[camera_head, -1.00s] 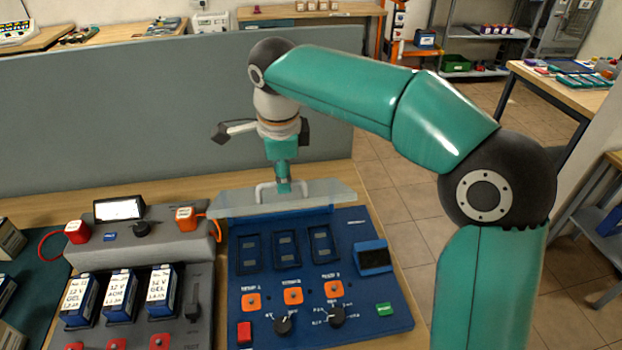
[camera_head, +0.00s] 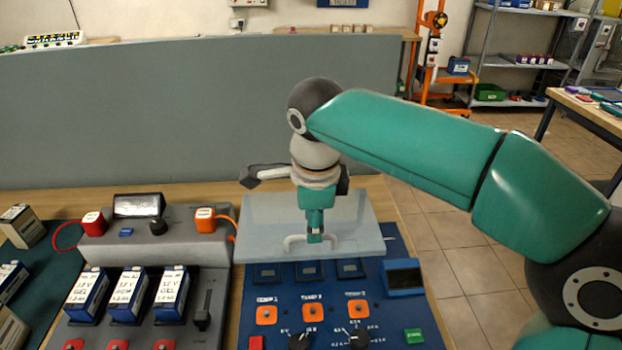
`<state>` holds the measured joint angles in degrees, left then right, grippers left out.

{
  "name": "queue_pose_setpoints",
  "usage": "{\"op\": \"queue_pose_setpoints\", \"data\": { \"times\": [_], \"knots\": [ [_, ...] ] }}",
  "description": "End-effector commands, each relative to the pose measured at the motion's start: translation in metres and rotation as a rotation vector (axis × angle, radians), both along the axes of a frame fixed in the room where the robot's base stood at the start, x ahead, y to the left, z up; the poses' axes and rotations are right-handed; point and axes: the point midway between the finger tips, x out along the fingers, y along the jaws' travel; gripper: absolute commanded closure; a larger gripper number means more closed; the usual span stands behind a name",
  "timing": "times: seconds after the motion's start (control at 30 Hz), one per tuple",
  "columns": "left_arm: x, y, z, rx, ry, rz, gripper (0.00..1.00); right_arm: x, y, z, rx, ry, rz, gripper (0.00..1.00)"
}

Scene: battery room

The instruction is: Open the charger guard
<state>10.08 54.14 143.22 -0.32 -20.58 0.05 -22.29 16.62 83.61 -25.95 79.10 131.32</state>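The charger guard (camera_head: 350,222) is a clear, pale panel with a white U-shaped handle (camera_head: 293,241) close to its near edge. It sits above the back part of the blue charger panel (camera_head: 385,333), and its near edge overlaps the tops of the dark sockets (camera_head: 309,270). Its exact tilt is hard to tell. My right gripper (camera_head: 315,238) points down with its narrow fingertips together at the middle of the handle, and it looks shut on it. The fingertips hide part of the handle bar. My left gripper is not in view.
The blue charger has orange buttons (camera_head: 313,312), black knobs (camera_head: 359,338) and a small display (camera_head: 403,276). To the left stands a grey charger (camera_head: 212,248) with several blue-and-white batteries (camera_head: 129,294). A grey partition (camera_head: 150,120) rises behind the table.

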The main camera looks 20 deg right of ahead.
Motion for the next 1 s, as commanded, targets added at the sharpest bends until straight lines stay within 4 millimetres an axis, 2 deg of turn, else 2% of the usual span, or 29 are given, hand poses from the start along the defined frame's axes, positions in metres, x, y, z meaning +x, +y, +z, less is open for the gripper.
{"op": "queue_pose_setpoints", "data": {
  "times": [0.03,0.2,0.5,0.7,1.0],
  "knots": [
    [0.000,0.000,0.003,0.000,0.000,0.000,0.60,-0.002,0.001,0.013,0.001,-0.002,0.001,0.63],
    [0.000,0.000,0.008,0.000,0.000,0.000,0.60,-0.008,0.003,0.047,0.001,-0.002,0.001,0.63],
    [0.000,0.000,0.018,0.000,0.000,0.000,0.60,-0.018,0.006,0.100,0.001,0.000,0.001,0.63],
    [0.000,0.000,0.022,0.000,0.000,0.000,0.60,-0.022,0.006,0.117,-0.001,0.002,0.001,0.63],
    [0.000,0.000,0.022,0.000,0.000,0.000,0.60,-0.023,0.006,0.121,-0.001,0.002,0.000,0.63]
  ]
}}
